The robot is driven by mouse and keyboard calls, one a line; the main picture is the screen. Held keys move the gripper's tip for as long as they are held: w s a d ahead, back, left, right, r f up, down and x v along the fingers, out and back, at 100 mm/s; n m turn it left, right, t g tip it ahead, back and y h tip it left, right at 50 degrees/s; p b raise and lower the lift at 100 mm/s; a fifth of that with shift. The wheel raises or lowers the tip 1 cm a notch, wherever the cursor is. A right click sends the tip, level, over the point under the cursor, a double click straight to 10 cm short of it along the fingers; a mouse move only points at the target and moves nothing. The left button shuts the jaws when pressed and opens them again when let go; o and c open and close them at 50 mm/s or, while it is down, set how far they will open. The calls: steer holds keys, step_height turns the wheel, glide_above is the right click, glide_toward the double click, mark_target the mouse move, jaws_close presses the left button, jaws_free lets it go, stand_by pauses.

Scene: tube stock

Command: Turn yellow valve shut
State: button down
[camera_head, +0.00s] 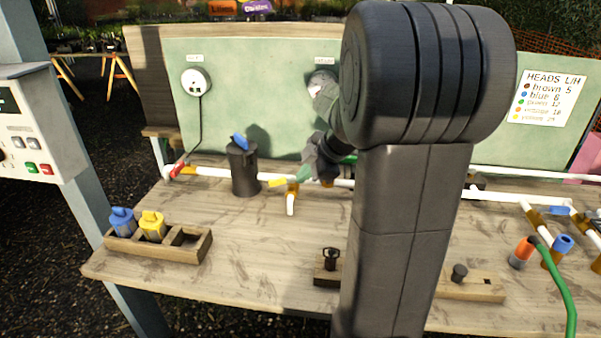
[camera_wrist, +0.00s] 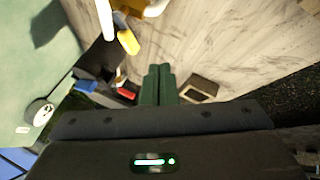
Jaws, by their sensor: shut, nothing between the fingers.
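The yellow valve handle (camera_head: 278,182) sits on the white pipe at the back of the bench, just right of the black canister. It lies slightly slanted, roughly along the pipe, beside a brass-coloured tee with a short white stub. It also shows in the wrist view (camera_wrist: 128,41), beyond and left of my fingertips. My gripper (camera_head: 303,173), with green fingers, is close to the handle's right side in the head view. In the wrist view its fingers (camera_wrist: 158,68) are together, empty and apart from the handle. My arm hides part of the pipe to the right.
The black canister (camera_head: 243,170) with a blue top stands left of the valve. A red valve handle (camera_head: 177,170) is farther left. A wooden tray (camera_head: 190,250) holds blue and yellow parts at front left. The green backboard (camera_head: 260,85) rises behind.

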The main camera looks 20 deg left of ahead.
mark_target(275, 179)
steer(key=w+a+f+p, duration=0.2)
steer(key=w+a+f, duration=0.1)
steer(key=a+f, duration=0.3)
steer(key=shift+w+a, duration=0.3)
steer(key=shift+a, duration=0.4)
steer(key=shift+a+f+m+t+b, duration=0.15)
steer(key=shift+a+m+t+b, duration=0.2)
steer(key=shift+m+b, duration=0.3)
steer(key=shift+a+m+t, duration=0.15)
steer(key=shift+m+t, duration=0.2)
steer(key=shift+m, duration=0.1)
steer(key=shift+w+a+m+t+h+b, duration=0.1)
steer(key=shift+a+m+t+h+b, duration=0.2)
steer(key=shift+m, duration=0.25)
steer(key=shift+w+a+m+t+h+b, duration=0.1)
steer(key=shift+a+m+t+h+b, duration=0.15)
steer(key=shift+m, duration=0.3)
steer(key=shift+w+a+b, duration=0.1)
steer(key=shift+w+b, duration=0.05)
steer(key=shift+b, duration=0.15)
steer(key=shift+a, duration=0.1)
